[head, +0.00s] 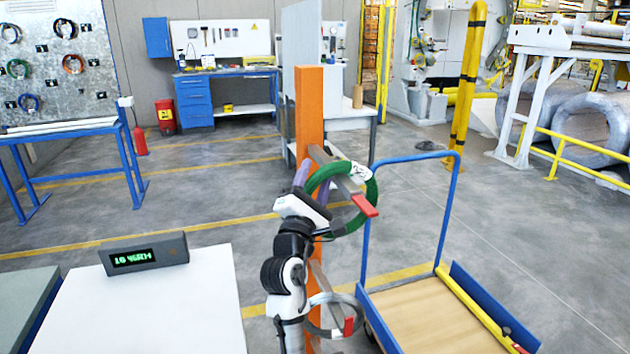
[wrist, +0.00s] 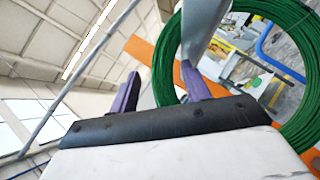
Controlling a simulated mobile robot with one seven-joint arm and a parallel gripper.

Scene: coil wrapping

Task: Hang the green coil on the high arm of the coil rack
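The green coil (head: 373,190) has a white label and is at the high arm (head: 345,184) of the orange coil rack (head: 309,105). The grey, red-tipped arm appears to pass through the ring; I cannot tell whether the coil rests its full weight on it.
A lower rack arm with a red tip (head: 348,325) holds a grey coil (head: 318,299). A blue cart (head: 420,310) stands close on the right. A white table (head: 150,315) with a display box (head: 145,254) is at the left. The floor behind is open.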

